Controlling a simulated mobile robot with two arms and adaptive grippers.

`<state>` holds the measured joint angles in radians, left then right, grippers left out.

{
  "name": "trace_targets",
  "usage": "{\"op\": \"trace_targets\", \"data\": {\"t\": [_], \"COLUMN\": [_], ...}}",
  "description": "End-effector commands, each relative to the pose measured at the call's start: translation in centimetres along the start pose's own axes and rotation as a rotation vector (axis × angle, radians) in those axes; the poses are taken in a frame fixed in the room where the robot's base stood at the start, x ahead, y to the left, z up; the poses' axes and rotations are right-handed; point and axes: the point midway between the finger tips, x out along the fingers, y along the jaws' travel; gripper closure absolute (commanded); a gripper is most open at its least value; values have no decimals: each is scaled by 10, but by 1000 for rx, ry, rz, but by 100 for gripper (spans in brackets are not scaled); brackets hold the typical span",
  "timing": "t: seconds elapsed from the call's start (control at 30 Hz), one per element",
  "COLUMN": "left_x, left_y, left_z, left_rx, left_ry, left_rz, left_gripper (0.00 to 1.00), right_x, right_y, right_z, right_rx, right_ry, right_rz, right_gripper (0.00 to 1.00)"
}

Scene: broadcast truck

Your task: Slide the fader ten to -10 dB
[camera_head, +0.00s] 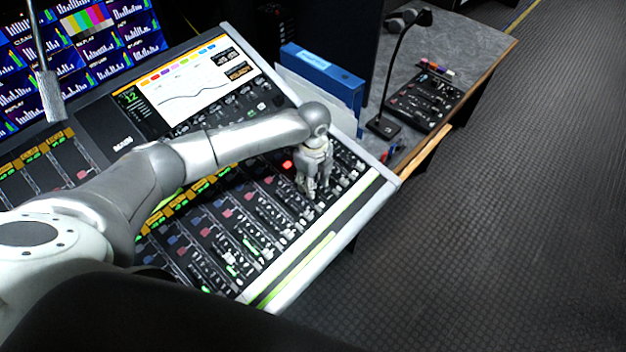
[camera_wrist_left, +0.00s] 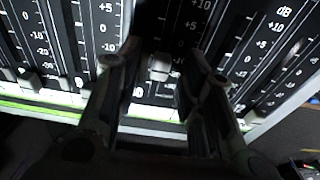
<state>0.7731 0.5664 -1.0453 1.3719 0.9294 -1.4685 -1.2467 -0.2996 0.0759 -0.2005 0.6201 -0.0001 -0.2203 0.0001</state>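The mixing console (camera_head: 383,199) has a row of faders on its sloped front part. My left gripper (camera_head: 314,188) is over the fader area near the console's right end, pointing down. In the left wrist view my left gripper (camera_wrist_left: 158,72) has its two fingers apart. A light grey fader cap (camera_wrist_left: 160,66) lies between them, with visible gaps on both sides. The cap is below the +10, +5 and 0 marks of its strip; the exact mark beside it is hard to read. No channel number is legible, so I cannot confirm that this is fader ten. My right gripper is not in view.
Other fader caps (camera_wrist_left: 31,81) sit close on the left. A console display (camera_head: 195,85) stands behind my arm. A blue binder (camera_head: 322,70) and a side desk with a small control panel (camera_head: 424,100) and gooseneck lamp or microphone (camera_head: 383,126) are to the right. Floor beyond is clear.

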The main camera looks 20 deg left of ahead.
Motion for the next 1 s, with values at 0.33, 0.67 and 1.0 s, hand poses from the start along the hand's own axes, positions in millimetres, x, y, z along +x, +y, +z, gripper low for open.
{"op": "trace_targets", "data": {"t": [0.33,0.67,1.0], "left_x": [-28,-96,-120], "left_y": [-1,-1,0], "left_z": [1,1,0], "left_rx": [2,0,0], "left_ry": [-2,-2,-1], "left_rz": [-5,-4,0], "left_gripper": [64,64,64], "right_x": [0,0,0], "right_y": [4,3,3], "right_z": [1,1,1], "right_rx": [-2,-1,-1], "right_ry": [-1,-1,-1], "right_rz": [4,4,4], "right_gripper": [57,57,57]}}
